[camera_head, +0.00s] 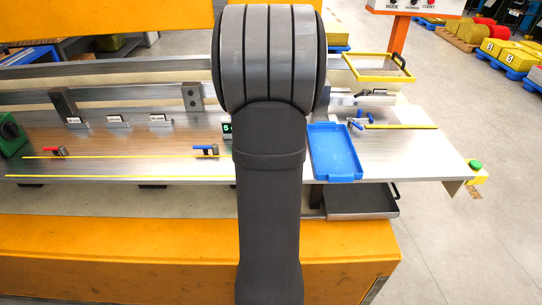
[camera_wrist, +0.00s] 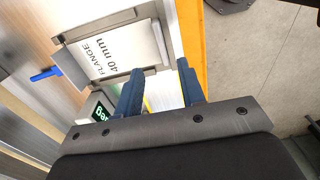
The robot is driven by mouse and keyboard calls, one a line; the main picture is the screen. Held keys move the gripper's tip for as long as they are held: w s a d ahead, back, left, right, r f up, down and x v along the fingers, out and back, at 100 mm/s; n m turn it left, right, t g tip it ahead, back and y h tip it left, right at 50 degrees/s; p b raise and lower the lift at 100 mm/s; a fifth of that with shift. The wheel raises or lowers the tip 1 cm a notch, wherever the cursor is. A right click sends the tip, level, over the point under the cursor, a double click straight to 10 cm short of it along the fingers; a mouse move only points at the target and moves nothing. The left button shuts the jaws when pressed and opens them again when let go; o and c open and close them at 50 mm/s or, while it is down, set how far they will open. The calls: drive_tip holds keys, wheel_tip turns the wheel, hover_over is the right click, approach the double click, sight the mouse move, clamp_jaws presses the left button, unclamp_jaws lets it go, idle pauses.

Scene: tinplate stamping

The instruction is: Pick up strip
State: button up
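A thin yellow strip-like piece (camera_head: 402,127) lies on the bright plate at the right in the head view, by blue-handled clamps. Two long yellow lines (camera_head: 120,157) run along the bench at the left; I cannot tell whether they are strips or markings. In the wrist view my gripper (camera_wrist: 160,69) has its two dark blue fingers apart. A pale surface and a thin yellow edge (camera_wrist: 148,104) show between them, and I see nothing clearly gripped. In the head view my arm hides the gripper and the bench behind it.
A blue tray (camera_head: 335,152) sits on the bench right of my arm. A yellow-rimmed frame (camera_head: 378,67) is behind it. A sign reading "FLANGE 40 mm" (camera_wrist: 108,55), a blue handle (camera_wrist: 46,74) and a green display (camera_wrist: 98,112) are near the fingers. A red-handled clamp (camera_head: 54,150) is at left.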

wheel_tip(320, 180, down, 8)
drive_tip(key=shift+s+r, duration=0.1)
drive_tip(key=shift+r, duration=0.15)
drive_tip(key=shift+c, duration=0.3)
clamp_jaws()
